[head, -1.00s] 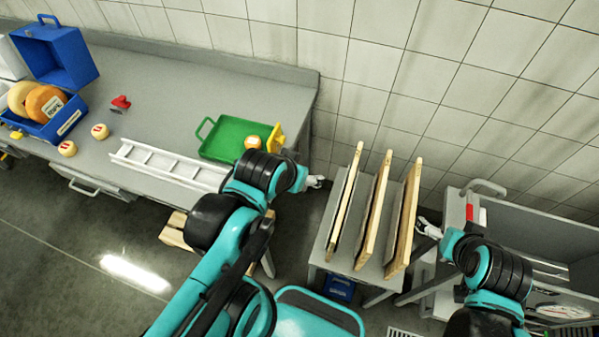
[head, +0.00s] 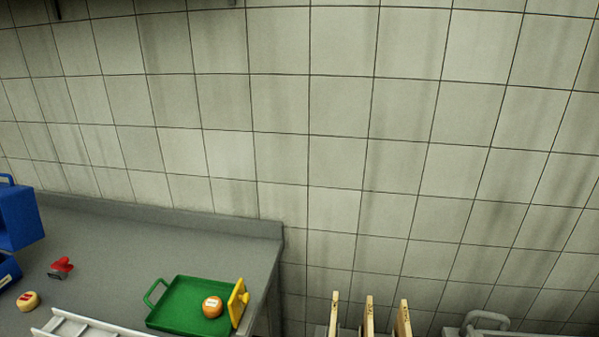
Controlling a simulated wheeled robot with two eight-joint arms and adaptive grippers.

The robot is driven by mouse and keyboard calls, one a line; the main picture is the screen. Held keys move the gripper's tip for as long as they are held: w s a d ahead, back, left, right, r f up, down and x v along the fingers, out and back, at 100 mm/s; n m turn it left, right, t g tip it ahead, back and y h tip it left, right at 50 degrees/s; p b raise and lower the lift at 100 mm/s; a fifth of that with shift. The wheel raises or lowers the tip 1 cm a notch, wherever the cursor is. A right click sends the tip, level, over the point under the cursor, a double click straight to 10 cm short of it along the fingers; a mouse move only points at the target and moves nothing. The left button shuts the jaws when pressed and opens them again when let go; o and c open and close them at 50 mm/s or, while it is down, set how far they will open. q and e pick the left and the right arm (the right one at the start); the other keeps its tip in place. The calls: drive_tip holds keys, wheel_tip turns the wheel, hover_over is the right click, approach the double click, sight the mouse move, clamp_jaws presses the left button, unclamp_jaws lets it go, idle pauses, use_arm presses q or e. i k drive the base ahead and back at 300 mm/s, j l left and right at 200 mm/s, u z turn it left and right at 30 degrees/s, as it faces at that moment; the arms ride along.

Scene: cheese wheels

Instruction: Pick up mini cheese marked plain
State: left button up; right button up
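A small orange cheese (head: 212,306) with a label sits in the green tray (head: 165,313) on the grey counter. A small pale yellow cheese (head: 28,301) with a red mark lies on the counter at the lower left. The print on both is too small to read, so I cannot tell which is marked plain. Neither of my grippers shows in the head view now.
A yellow block with a knob (head: 238,302) stands at the tray's right edge. A red-topped object (head: 61,267), a white rack (head: 75,325) and a blue box (head: 18,218) are on the counter. Upright wooden boards (head: 369,317) stand at the bottom right. A tiled wall (head: 330,150) fills the back.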

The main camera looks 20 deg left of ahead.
sight(28, 301)
drive_tip(key=k, duration=0.65)
drive_tip(key=u, duration=0.5)
drive_tip(key=i+j+u, duration=0.1)
drive_tip(key=u, duration=0.9)
drive_tip(key=i+u, duration=0.1)
drive_tip(key=u, duration=0.4)
drive_tip(key=i+l+u, duration=0.2)
drive_tip(key=i, duration=0.2)
drive_tip(key=z, duration=0.35)
drive_tip(key=i+j+z, duration=0.1)
drive_tip(key=z, duration=0.25)
drive_tip(key=i+j+z, duration=0.1)
drive_tip(key=j+z, duration=0.5)
drive_tip(key=z, duration=0.15)
drive_tip(key=i+j+z, duration=0.15)
drive_tip(key=j, duration=0.65)
drive_tip(key=j+z, duration=0.1)
drive_tip(key=j, duration=0.75)
